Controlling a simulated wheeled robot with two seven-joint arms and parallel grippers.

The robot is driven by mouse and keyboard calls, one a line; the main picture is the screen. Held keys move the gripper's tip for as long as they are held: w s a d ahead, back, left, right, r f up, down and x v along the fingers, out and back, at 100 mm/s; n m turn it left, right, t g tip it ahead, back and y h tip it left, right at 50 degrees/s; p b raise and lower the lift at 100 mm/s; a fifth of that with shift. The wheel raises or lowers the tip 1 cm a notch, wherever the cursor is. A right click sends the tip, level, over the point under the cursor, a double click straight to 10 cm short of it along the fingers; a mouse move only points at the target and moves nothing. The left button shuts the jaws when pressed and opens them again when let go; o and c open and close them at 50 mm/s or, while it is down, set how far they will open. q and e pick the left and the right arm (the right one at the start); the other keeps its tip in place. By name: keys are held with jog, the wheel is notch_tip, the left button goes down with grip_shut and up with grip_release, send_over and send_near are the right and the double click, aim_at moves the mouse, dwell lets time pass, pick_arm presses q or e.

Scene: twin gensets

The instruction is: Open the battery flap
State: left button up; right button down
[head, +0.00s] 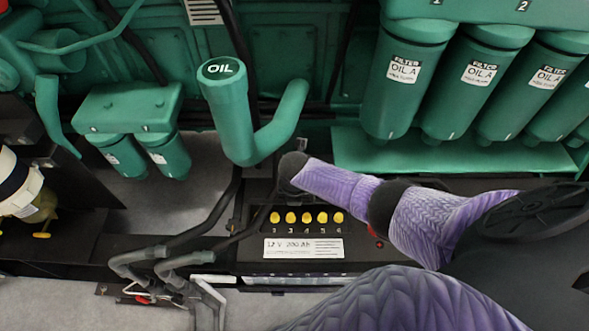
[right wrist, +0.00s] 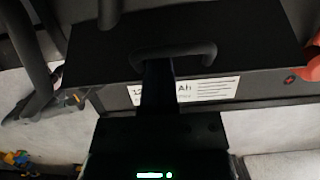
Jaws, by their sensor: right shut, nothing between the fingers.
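The battery (head: 250,225) is a black box with a white "12 V 200 Ah" label (head: 303,248) and a row of yellow caps (head: 306,217) uncovered. In the right wrist view a flat black panel with a bar handle (right wrist: 203,50), apparently the battery flap (right wrist: 250,35), hides the caps; it appears raised. My right gripper (head: 290,168) is at the battery's back edge. In the right wrist view its shut dark fingers (right wrist: 158,70) overlap the handle and part of the label; I cannot tell whether they touch.
A green pipe marked OIL (head: 222,95) stands just behind my right gripper. Green filters (head: 402,90) hang at the back right, smaller ones (head: 168,153) at the left. Dark cables (head: 200,235) run left of the battery.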

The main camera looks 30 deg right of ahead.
jog(key=shift+w+d+r+b, duration=0.15)
jog(key=shift+w+d+b, duration=0.2)
jog(key=shift+w, duration=0.25)
jog(key=shift+w+d+r+b, duration=0.15)
jog(key=shift+w+d+b, duration=0.25)
jog(key=shift+w, duration=0.15)
jog(key=shift+w+d, duration=0.1)
jog(key=shift+w, duration=0.1)
jog(key=shift+r, duration=0.1)
jog(key=shift+w, duration=0.1)
